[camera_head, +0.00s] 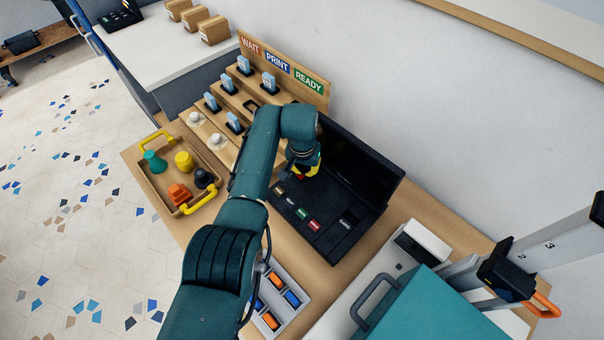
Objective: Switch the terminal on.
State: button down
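The terminal is a black device with an upright dark screen (360,165) and a flat keypad base (322,240), standing on the wooden bench. The screen shows no lit picture. A row of small coloured keys, with green ones and a red one (314,225), runs along the base. A dark switch-like part with a pale label (347,221) sits to the right of the keys. My gripper (305,174) is over the left rear part of the base, with yellow and red bits near its tip. My arm hides much of it, and I cannot tell whether it touches the terminal.
A stepped wooden rack (284,70) marked WAIT, PRINT and READY holds several blue-topped items behind left. A wooden tray (152,186) with coloured pieces and yellow handles is at left. An orange-and-blue button panel (289,299) is in front, and a teal machine (420,312) at lower right.

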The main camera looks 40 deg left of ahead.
jog(key=shift+f, duration=0.2)
notch_tip(320, 180, up, 7)
jog(key=p, duration=0.6)
jog(key=shift+r, duration=0.1)
dwell(0.4)
